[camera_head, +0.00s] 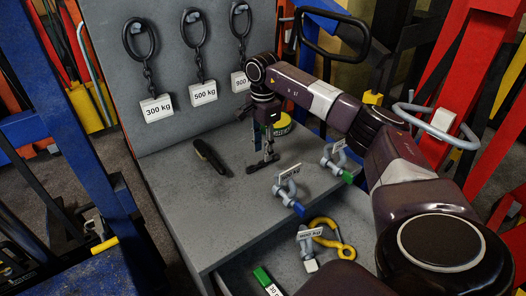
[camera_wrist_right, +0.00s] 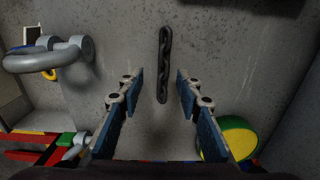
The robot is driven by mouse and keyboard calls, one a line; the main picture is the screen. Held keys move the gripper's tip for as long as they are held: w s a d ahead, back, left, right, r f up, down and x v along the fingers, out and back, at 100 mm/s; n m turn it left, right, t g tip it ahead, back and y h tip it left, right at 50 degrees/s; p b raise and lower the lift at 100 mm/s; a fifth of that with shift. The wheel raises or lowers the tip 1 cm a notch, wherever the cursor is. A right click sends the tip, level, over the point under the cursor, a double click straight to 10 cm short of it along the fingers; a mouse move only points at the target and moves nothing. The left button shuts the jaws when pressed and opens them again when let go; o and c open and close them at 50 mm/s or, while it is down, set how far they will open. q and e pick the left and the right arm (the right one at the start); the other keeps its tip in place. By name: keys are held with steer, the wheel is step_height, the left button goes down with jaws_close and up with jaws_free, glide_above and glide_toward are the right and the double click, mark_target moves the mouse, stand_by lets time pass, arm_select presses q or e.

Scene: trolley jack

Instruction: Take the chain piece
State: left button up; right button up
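A short dark chain piece (camera_wrist_right: 164,62) lies on the grey worktop in the right wrist view, lengthwise between and beyond my fingertips. In the head view the chain piece (camera_head: 261,168) shows as a dark strip just below my right gripper (camera_head: 268,150). In the right wrist view my right gripper (camera_wrist_right: 160,78) is open, with its two blue-padded fingers apart on either side of the chain's near part. Nothing is held. The exact height of the fingertips above the worktop is hard to tell. My left gripper is not in view.
Labelled chains, including a 300 kg one (camera_head: 155,108), hang on the back panel. A black-handled object (camera_head: 210,157) lies left on the worktop. Shackles (camera_head: 289,191) lie at right and front. A green-yellow roll (camera_wrist_right: 229,139) sits close to the right finger. An open drawer (camera_head: 235,273) is below.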

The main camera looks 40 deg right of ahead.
mark_target(263, 162)
steer(key=f+b, duration=0.4)
steer(key=f, duration=0.1)
steer(key=shift+w+d, duration=0.3)
steer(key=shift+c, duration=0.5)
jaws_close()
